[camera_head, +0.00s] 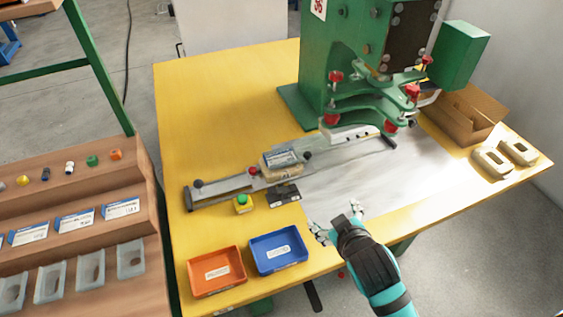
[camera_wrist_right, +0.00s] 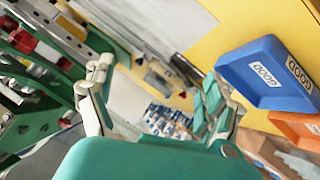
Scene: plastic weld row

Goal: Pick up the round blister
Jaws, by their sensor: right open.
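Several translucent grey blisters stand in the bottom row of the wooden rack at the left in the head view, among them the rightmost blister (camera_head: 131,260) and one left of it (camera_head: 91,270). Each shows a rounded hollow; I cannot tell surely which is the round one. My right gripper (camera_head: 337,221) is open and empty above the front edge of the yellow table, right of the blue tray, far from the rack. Its two spread fingers also show in the right wrist view (camera_wrist_right: 155,95), with nothing between them. My left gripper is not in view.
A blue tray (camera_head: 278,250) and an orange tray (camera_head: 216,271) lie at the table's front. The green press (camera_head: 340,60) stands at the back. Two beige holders (camera_head: 491,162) and a cardboard box (camera_head: 462,115) sit at the right. The table's left back is clear.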

